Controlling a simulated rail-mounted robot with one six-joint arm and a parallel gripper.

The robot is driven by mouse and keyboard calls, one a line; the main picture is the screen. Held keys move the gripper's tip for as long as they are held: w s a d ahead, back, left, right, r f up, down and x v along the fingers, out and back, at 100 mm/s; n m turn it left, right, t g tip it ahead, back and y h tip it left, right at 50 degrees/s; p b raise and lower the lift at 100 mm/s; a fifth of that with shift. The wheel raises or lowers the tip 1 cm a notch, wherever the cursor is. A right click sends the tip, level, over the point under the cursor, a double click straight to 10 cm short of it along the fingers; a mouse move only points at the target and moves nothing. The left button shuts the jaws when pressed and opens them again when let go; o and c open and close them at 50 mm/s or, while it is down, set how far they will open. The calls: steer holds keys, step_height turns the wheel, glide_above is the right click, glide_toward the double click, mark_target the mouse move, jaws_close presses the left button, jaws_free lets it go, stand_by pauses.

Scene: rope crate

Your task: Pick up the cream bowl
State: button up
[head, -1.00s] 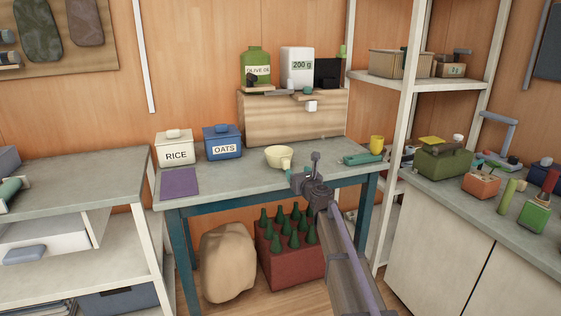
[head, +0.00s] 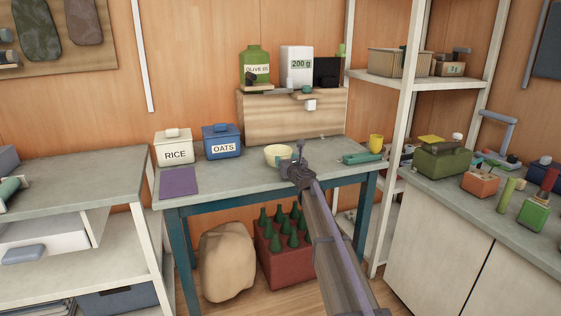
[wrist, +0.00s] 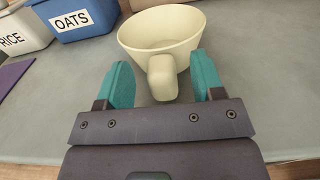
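The cream bowl (head: 276,153) stands upright on the grey table, and my gripper partly covers it in the head view. In the wrist view the cream bowl (wrist: 158,32) is just ahead, with its thick handle (wrist: 162,78) pointing toward me. My gripper (wrist: 163,82) is open, its two teal fingers apart on either side of the handle. I see a gap between the handle and each finger. In the head view my gripper (head: 294,166) is at the bowl's front right; its fingers are too small to make out there.
A white RICE canister (head: 174,147) and a blue OATS canister (head: 222,141) stand left of the bowl. A purple mat (head: 179,182) lies at the table's left. A teal cylinder (head: 362,158) and yellow cup (head: 376,143) are to the right. A wooden box (head: 292,118) stands behind.

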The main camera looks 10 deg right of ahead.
jaws_close()
stand_by(0.3)
step_height(320, 180, up, 10)
steer(key=p, duration=1)
